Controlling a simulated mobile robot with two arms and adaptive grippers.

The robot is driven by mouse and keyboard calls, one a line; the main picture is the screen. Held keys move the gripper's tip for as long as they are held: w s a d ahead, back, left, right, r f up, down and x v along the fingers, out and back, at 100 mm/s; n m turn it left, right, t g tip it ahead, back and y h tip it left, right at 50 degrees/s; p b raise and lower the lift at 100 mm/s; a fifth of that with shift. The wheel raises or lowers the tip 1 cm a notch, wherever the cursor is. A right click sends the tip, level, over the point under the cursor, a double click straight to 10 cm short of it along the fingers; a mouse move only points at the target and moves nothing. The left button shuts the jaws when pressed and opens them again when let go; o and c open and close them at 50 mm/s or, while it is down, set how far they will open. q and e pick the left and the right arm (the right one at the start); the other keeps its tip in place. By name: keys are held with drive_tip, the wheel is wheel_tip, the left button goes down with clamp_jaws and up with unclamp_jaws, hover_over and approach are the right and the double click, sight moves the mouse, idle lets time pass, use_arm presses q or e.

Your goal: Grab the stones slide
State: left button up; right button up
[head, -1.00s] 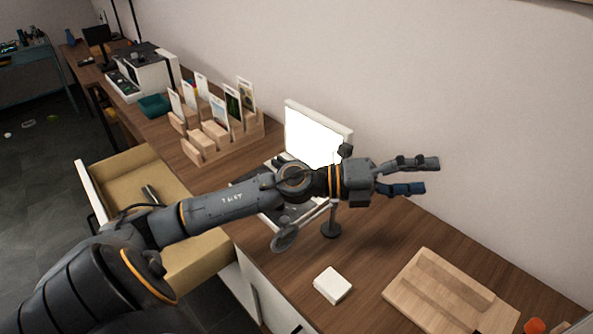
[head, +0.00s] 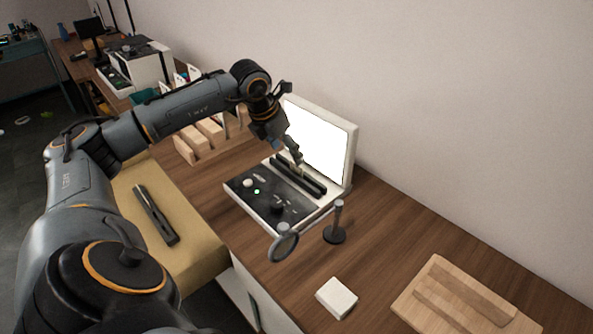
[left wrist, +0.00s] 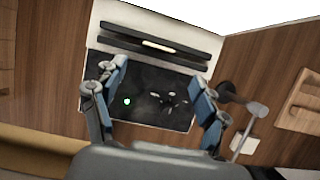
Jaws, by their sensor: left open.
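My left gripper (head: 285,145) is open and points down over the projector-like device (head: 237,187). In the left wrist view, the blue-padded fingers of the open gripper (left wrist: 160,92) stand apart with nothing between them, above the device's black panel (left wrist: 146,110). Two black bars with a pale strip (left wrist: 158,45) between them run across the device in front of its bright screen (head: 318,140). Picture cards (head: 181,78) stand in a wooden rack (head: 189,151), mostly hidden by my left arm. I cannot tell which one is the stones slide. My right gripper is out of view.
A magnifier on a stand (head: 337,234) is in front of the device. A white block (head: 336,298) and a wooden board (head: 445,310) lie to its right. Bare tabletop lies between block and board.

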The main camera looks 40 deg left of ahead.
sight(295, 172)
use_arm(q)
drive_tip(key=x, duration=0.3)
drive_tip(key=p+x, duration=0.1)
drive_tip(key=x, duration=0.3)
drive_tip(key=shift+w+a, duration=0.2)
drive_tip(key=shift+w, duration=0.3)
drive_tip(key=shift+c, duration=0.4)
drive_tip(key=c, duration=0.8)
